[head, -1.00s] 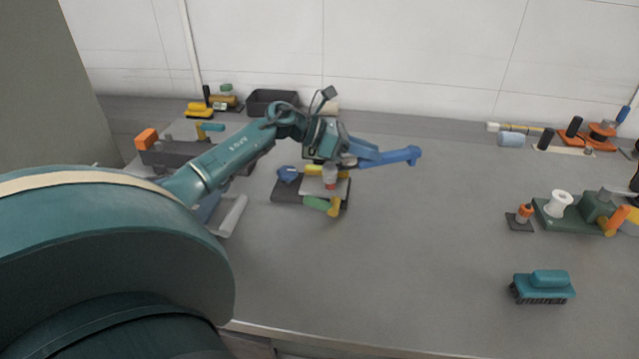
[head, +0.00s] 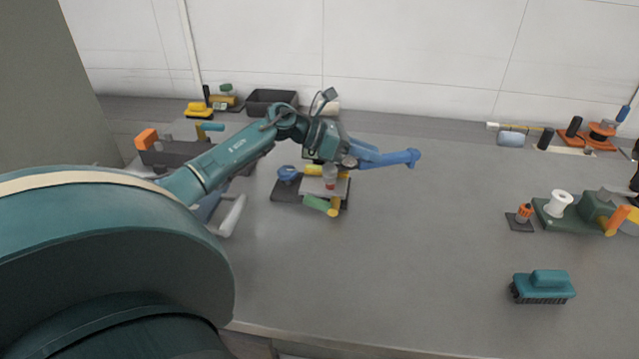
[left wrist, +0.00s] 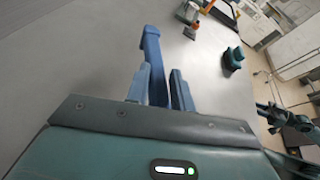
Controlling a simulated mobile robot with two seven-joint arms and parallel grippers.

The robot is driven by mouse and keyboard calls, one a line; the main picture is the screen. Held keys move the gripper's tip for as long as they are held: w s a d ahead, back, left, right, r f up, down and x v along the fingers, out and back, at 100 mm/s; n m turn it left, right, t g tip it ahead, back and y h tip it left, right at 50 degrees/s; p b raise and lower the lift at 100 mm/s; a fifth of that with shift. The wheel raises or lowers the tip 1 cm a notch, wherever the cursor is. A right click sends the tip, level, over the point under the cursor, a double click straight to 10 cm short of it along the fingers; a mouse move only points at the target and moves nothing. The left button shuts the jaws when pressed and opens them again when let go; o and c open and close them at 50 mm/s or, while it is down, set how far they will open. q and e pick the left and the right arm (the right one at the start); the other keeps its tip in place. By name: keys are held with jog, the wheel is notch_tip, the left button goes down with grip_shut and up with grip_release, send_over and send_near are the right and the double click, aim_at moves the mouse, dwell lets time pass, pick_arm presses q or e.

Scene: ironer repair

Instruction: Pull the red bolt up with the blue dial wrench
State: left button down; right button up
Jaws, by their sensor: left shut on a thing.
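My left gripper (head: 372,157) is shut on the blue wrench (head: 402,157), which points to the right above the bench. In the left wrist view the wrench (left wrist: 151,45) extends forward from between the two fingers (left wrist: 160,88). A red bolt (head: 330,183) stands on a small dark-based fixture (head: 290,193), below and left of the gripper. A pale cap-like part sits just above the red. The wrench is apart from the bolt. Where the wrench's dial is I cannot tell. My right gripper is not in view.
The fixture also carries a blue knob (head: 288,174) and a green-and-yellow handle (head: 320,205). A teal brush (head: 543,286) lies at the front right, and a green fixture with a white spool (head: 559,203) stands behind it. The bench middle is clear.

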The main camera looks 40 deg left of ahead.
pick_arm(q)
jog(key=shift+s+f, duration=0.15)
jog(key=shift+f, duration=0.2)
jog(key=shift+r+n+t+y+p, duration=0.3)
jog(key=shift+r+p, duration=0.35)
jog(key=shift+p, duration=0.2)
jog(key=shift+r+p, duration=0.5)
jog(key=shift+r, duration=0.05)
jog(key=shift+t+y, duration=0.3)
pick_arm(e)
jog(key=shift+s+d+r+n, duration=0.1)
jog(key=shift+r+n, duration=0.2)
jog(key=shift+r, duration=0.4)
pick_arm(q)
jog(key=shift+a, duration=0.1)
jog(key=shift+f+n, duration=0.5)
jog(key=shift+f, duration=0.75)
dwell(1.9)
jog(key=shift+r, duration=0.15)
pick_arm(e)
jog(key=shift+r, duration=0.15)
pick_arm(q)
jog(key=shift+r+p, duration=0.45)
jog(key=shift+r, duration=0.15)
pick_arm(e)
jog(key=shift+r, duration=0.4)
pick_arm(q)
jog(key=shift+r, duration=0.1)
